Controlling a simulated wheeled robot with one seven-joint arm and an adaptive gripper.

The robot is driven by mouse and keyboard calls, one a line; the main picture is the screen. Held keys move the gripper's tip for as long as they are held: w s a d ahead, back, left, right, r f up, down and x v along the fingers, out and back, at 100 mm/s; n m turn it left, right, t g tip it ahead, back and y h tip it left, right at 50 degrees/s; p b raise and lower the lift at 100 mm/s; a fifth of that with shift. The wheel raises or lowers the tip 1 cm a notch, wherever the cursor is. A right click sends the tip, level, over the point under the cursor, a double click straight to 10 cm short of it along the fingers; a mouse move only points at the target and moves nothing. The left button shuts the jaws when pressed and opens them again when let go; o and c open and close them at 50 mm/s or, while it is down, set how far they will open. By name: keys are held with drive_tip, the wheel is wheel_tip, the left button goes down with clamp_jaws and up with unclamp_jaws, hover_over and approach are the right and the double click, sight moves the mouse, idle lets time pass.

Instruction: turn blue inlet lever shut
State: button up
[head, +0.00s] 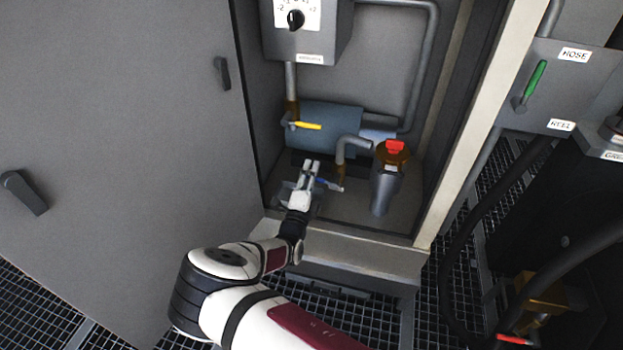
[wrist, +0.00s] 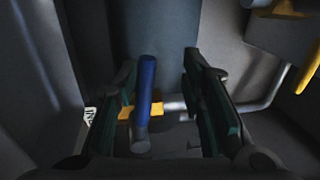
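The blue inlet lever (wrist: 147,80) stands between the two fingers of my gripper (wrist: 168,75) in the wrist view, nearer the left finger. A gap shows between the lever and the right finger; whether the left finger touches it I cannot tell. My gripper is open. A yellow valve body (wrist: 127,112) shows at the lever's base. In the head view, my gripper (head: 311,168) reaches low into the cabinet, and a small part of the blue lever (head: 322,182) shows beside its right finger. The rest of the lever is hidden there.
A yellow lever (head: 308,126) sits above on the blue-grey tank (head: 340,125). A grey filter with a red top (head: 395,147) stands to the right, beside a bent pipe (head: 350,143). The open cabinet door (head: 120,130) is at left. A green hose lever (head: 535,80) is outside at right.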

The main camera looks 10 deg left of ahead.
wheel_tip(320, 180, up, 8)
drive_tip(key=shift+c, duration=0.5)
